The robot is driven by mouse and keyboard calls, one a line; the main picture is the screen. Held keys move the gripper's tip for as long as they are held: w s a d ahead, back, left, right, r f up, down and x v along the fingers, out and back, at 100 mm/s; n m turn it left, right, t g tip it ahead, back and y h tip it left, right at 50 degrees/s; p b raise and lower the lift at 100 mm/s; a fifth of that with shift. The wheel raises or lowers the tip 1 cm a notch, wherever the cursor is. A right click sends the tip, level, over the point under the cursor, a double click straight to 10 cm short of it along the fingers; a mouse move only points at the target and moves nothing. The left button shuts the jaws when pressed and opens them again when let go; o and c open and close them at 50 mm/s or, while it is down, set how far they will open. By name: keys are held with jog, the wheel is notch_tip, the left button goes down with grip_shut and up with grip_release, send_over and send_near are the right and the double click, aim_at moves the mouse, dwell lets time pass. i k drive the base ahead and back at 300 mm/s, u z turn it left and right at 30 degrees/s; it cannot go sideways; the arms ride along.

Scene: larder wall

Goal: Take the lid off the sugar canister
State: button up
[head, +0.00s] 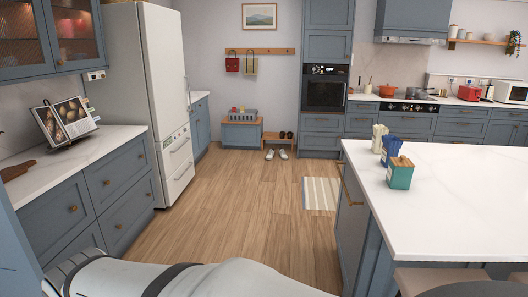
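On the white island top (465,190) stand three small containers in a row. The nearest is a teal box-shaped canister (399,176) with a wooden lid (401,161) on it and a pale label too small to read. Behind it is a blue container (391,150), and behind that a cream one (379,138). I cannot tell which, if any, is the sugar canister. Part of my arm crosses the bottom of the head view, left of the island. My gripper is not in view.
Wooden floor (235,225) lies open between the left counter (75,155) and the island. A striped mat (321,194) lies beside the island. Stool seats stand at the island's near side. Small pots sit on a far wall shelf (485,42).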

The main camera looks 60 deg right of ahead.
aim_at(402, 161)
jog(key=z, duration=1.15)
jog(key=i, duration=1.35)
jog(key=z, duration=2.35)
jog(key=i, duration=1.65)
jog(key=u, duration=0.05)
